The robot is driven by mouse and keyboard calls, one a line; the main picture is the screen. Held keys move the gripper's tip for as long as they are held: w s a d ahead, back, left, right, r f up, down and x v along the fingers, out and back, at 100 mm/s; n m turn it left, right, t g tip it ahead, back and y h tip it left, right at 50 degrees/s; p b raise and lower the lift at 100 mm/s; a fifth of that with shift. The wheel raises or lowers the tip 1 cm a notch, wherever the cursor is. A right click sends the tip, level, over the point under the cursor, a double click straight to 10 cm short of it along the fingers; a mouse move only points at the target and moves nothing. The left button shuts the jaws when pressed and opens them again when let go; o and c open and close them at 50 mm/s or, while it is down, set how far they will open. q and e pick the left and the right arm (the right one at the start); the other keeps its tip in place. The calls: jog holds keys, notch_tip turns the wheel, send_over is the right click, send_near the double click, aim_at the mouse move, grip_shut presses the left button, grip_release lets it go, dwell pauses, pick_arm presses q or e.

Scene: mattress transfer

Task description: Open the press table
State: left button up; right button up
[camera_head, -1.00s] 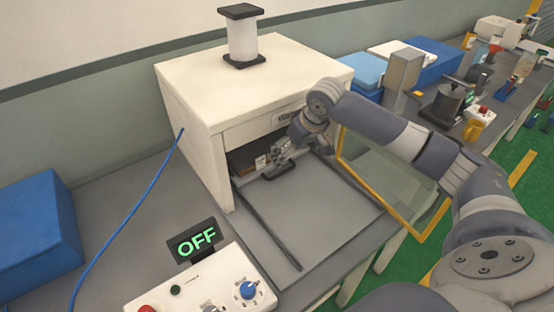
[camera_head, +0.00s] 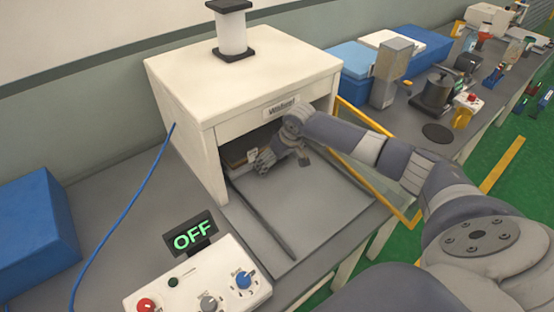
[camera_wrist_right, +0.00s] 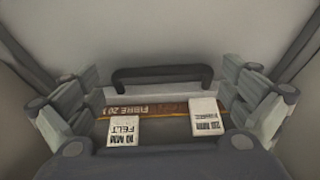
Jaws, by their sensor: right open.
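The press is a cream box (camera_head: 188,112) with a dark front opening. Its grey press table (camera_head: 300,208) lies flat in front of the opening. My right gripper (camera_head: 283,158) is over the table's inner end, close to the opening. In the right wrist view, the open gripper (camera_wrist_right: 163,90) has one finger on each side of a black handle (camera_wrist_right: 162,73), with gaps at both ends. A brown layered stack (camera_wrist_right: 155,108) with white labels, one reading FELT, shows near the handle. The handle is not clear in the head view. My left gripper is not in view.
A control box (camera_head: 200,285) with knobs and a sign (camera_head: 190,236) reading OFF is in front. A yellow-framed clear panel (camera_head: 350,150) is right of the press, behind my arm. A blue box (camera_head: 35,232) is at left. The bench beyond the press is crowded.

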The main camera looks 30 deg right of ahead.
jog(key=shift+a+r, duration=0.1)
jog(key=c, duration=2.3)
jog(key=shift+s, duration=0.1)
